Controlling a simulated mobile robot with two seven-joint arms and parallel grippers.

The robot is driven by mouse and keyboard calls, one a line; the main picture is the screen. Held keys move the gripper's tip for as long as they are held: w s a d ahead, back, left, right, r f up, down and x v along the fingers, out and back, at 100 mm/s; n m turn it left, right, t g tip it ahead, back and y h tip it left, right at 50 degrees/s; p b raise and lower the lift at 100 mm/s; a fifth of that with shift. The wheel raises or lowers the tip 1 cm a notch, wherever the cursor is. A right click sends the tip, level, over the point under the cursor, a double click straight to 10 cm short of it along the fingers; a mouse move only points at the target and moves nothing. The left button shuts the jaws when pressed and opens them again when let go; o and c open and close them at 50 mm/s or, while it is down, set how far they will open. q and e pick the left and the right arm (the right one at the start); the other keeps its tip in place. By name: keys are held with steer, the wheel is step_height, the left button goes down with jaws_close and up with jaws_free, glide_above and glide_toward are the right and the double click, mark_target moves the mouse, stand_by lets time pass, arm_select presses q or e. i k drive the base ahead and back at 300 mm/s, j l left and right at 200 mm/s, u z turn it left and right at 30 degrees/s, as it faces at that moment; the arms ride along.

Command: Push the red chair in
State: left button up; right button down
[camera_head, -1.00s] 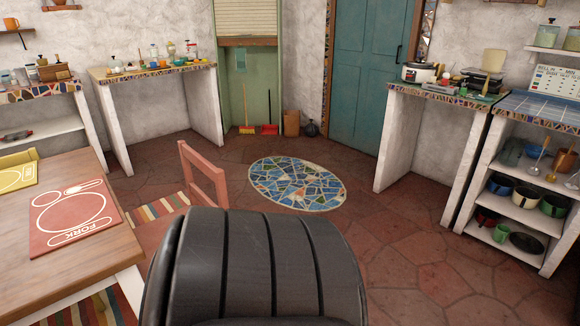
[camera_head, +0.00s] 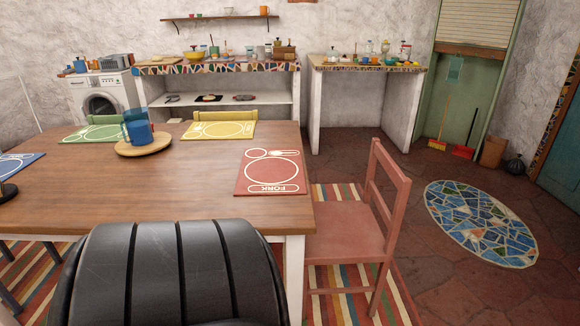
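The red chair (camera_head: 348,232) stands at the right end of the wooden dining table (camera_head: 90,200). Its backrest (camera_head: 386,190) faces right, away from the table, and its seat is partly beside the table's right edge, near the red placemat (camera_head: 270,172). A gap shows between the backrest and the table edge. Neither gripper is in view. A large black ribbed part of my own body fills the bottom left-centre and hides the table's near edge.
A striped rug (camera_head: 335,193) lies under the chair and table. An oval blue mosaic (camera_head: 480,222) is set in the floor at right. Open tiled floor lies right of the chair. White counters (camera_head: 318,110) stand along the back wall.

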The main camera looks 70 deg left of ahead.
mark_target(349, 232)
steer(key=u, duration=2.65)
steer(key=i+l+u, duration=0.1)
steer(key=l+u, duration=0.2)
steer(key=u, duration=0.15)
steer(key=l+u, duration=0.45)
steer(key=i+l+u, duration=0.1)
steer(key=l+u, duration=0.55)
steer(key=u, duration=0.2)
